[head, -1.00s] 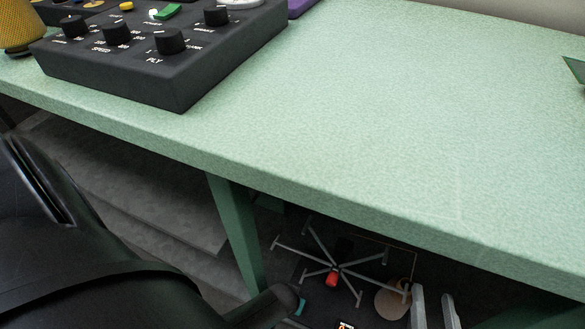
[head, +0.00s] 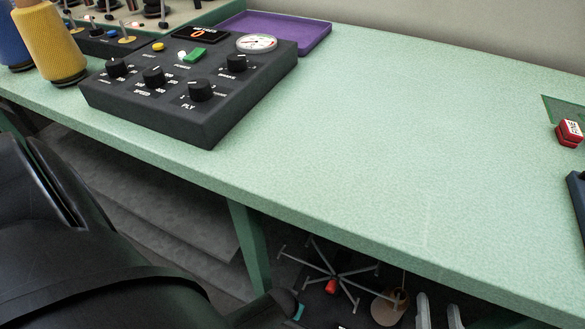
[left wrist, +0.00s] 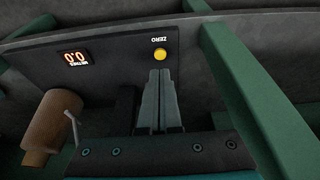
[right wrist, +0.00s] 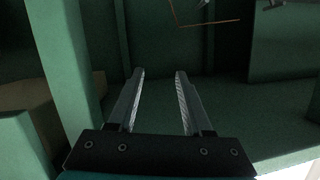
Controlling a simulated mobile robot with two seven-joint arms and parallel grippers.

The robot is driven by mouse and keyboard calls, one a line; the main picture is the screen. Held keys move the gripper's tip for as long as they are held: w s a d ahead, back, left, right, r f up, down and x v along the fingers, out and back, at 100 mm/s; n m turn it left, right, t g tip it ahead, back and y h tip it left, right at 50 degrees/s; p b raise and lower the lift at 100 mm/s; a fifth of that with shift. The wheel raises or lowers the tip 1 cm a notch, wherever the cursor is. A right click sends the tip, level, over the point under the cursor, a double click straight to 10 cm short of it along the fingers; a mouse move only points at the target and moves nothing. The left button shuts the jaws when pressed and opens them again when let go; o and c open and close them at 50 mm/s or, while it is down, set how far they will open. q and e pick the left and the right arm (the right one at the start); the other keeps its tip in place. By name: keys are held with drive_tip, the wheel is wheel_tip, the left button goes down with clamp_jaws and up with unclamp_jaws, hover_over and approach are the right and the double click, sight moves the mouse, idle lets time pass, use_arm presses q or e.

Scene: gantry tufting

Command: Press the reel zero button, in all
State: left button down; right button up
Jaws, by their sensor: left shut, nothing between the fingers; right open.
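The reel zero button (left wrist: 159,54) is a round yellow button under the word ZERO on a dark panel (left wrist: 115,62) in the left wrist view. A lit display (left wrist: 75,58) on that panel appears to read 0.0 metres. My left gripper (left wrist: 160,73) is shut and empty, its tips just beside the button; I cannot tell whether they touch it. The head view does not show the left fingers or the button. My right gripper (right wrist: 160,74) is open and empty; its fingers (head: 438,302) also show low in the head view, below the table edge.
The green table (head: 380,140) carries a black control box (head: 160,105) with knobs, a purple tray (head: 310,38), a yellow yarn cone (head: 50,45) and a red block (head: 569,133). A grey spoked stand (head: 335,273) is below. Green posts (left wrist: 235,85) flank the left gripper.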

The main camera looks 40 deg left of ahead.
idle(0.6)
drive_tip(key=s+d+f+g+h+p, duration=0.2)
drive_tip(key=d+f+g+p, duration=0.15)
drive_tip(key=f, duration=0.65)
drive_tip(key=s+d+f+g+h+p, duration=0.1)
drive_tip(key=s+d+f+g+p, duration=0.2)
drive_tip(key=f, duration=0.8)
use_arm(q)
drive_tip(key=s+a+r+m+p, duration=0.1)
drive_tip(key=s+r+m+p, duration=0.1)
drive_tip(key=s, duration=0.6)
drive_tip(key=s+a+r+m+g+p, duration=0.1)
drive_tip(key=s+a+r+m+p, duration=0.1)
drive_tip(key=s, duration=0.6)
drive_tip(key=shift+a+r+m+p, duration=0.25)
drive_tip(key=shift+r+m+p, duration=0.25)
drive_tip(key=shift+r, duration=0.4)
use_arm(e)
drive_tip(key=s+d+f+g+h, duration=0.1)
drive_tip(key=s+d+f+g, duration=0.1)
drive_tip(key=s+d+f, duration=0.3)
drive_tip(key=s+d+f+g+h, duration=0.2)
drive_tip(key=s+d, duration=0.4)
drive_tip(key=s, duration=0.3)
wheel_tip(320, 180, down, 3)
drive_tip(key=shift+s+d+r+g, duration=0.1)
drive_tip(key=shift+s+d+g, duration=0.1)
drive_tip(key=shift+s+g, duration=0.25)
